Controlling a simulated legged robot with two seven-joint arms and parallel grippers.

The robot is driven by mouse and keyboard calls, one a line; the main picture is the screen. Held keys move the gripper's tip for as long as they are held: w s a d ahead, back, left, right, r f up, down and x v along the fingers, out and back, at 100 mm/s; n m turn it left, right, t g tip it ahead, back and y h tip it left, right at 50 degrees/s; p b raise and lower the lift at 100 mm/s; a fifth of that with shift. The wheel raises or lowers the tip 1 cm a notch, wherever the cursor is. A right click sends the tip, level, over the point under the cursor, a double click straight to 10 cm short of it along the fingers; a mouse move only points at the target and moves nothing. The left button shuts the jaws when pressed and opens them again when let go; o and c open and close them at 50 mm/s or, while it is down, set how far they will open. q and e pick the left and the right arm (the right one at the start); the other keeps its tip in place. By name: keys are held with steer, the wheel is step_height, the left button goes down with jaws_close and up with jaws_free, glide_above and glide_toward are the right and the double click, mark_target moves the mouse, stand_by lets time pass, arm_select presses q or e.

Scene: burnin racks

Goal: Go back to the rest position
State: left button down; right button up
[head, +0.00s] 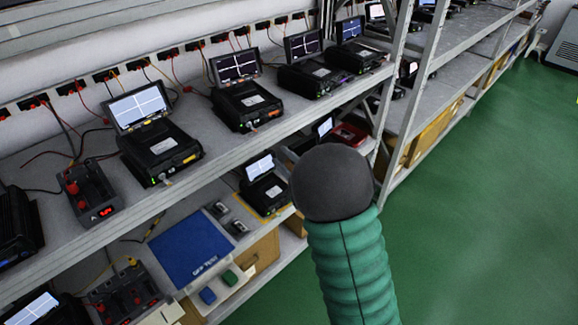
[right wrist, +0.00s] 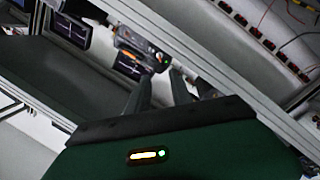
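My right arm, with a green ribbed sleeve and a dark rounded end, rises from the bottom of the head view in front of the racks. Its fingers cannot be made out clearly there. In the right wrist view my right gripper (right wrist: 161,80) shows dark fingers standing apart, with nothing seen held between them. Black test units with small screens appear beyond the fingers. My left gripper is in neither view.
A long metal rack (head: 290,122) carries black test units, such as one with a lit screen (head: 160,150). A blue mat (head: 190,245) lies on the lower shelf. A rack upright (head: 412,95) stands right of my arm. The green floor (head: 480,200) at right is clear.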

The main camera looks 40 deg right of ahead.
steer(key=shift+s+a, duration=0.15)
steer(key=shift+s, duration=1.05)
steer(key=a+f+m+g, duration=0.6)
steer(key=f+g, duration=0.1)
steer(key=f, duration=0.3)
steer(key=s+a+f+m+g, duration=0.1)
steer(key=s+a+f+g, duration=0.2)
steer(key=s+a, duration=0.4)
steer(key=s+a+f+m+g+y, duration=0.1)
steer(key=s+a+f+g, duration=0.1)
steer(key=s+a+g, duration=0.3)
steer(key=s+a, duration=0.2)
steer(key=s, duration=0.1)
steer(key=shift+s+f+y, duration=0.25)
steer(key=shift+f+y, duration=0.05)
steer(key=shift+f, duration=0.1)
